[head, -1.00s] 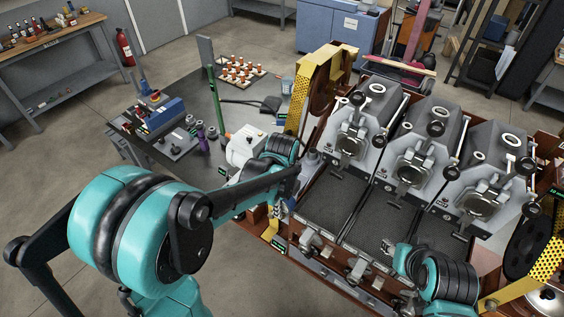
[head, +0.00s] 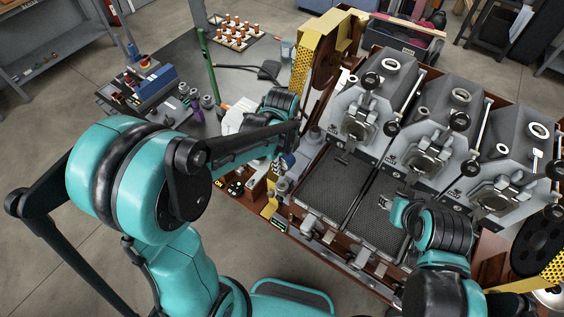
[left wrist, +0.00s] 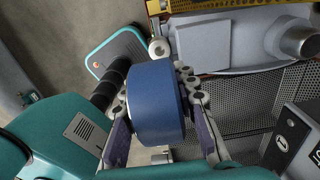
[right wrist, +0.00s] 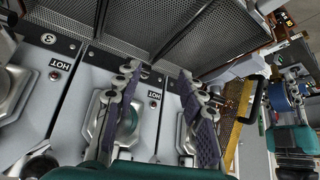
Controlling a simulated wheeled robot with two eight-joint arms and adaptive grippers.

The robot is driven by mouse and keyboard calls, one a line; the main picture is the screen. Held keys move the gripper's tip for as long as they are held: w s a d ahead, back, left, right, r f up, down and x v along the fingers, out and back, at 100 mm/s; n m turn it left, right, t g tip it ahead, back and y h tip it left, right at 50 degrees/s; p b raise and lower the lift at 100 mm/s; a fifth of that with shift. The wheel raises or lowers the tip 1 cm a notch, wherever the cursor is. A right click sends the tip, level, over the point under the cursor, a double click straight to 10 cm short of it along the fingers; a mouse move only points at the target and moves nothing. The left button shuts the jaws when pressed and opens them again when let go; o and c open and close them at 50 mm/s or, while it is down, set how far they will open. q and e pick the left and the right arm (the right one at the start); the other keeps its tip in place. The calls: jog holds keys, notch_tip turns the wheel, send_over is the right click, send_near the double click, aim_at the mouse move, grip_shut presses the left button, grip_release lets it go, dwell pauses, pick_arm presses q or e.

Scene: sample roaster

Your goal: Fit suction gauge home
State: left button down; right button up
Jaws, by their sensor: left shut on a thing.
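The suction gauge (left wrist: 158,104), a thick dark blue cylinder, sits between the two fingertips of my left gripper (left wrist: 160,85) in the left wrist view. My left gripper is shut on it. In the head view, the gauge (head: 289,161) shows small at the end of my left arm, beside the roaster's left end. It also shows in the right wrist view (right wrist: 292,92). Its dial face cannot be made out. My right gripper (right wrist: 158,72) is open and empty, fingers apart, above the roaster's front between the hatches and the mesh trays.
The sample roaster (head: 440,120) has several barrels with levers and hatches marked HOT. Its mesh trays (head: 345,188) lie in front. A yellow perforated guard (head: 301,75) stands at its left. A round pale fitting (left wrist: 159,47) lies just beyond the gauge. The grey bench (head: 235,75) holds tools and samples.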

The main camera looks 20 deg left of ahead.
aim_at(282, 175)
pick_arm(q)
jog(key=shift+s+f+b, duration=0.1)
jog(key=shift+f+b, duration=2.2)
jog(key=shift+f, duration=0.45)
jog(key=shift+f+b, duration=1.35)
jog(key=shift+b, duration=0.1)
jog(key=shift+r, duration=0.2)
jog(key=shift+r+p, duration=0.85)
jog(key=shift+r, duration=0.05)
jog(key=shift+b, duration=0.3)
dwell(0.8)
jog(key=shift+f+b, duration=1.45)
jog(key=shift+f, duration=0.25)
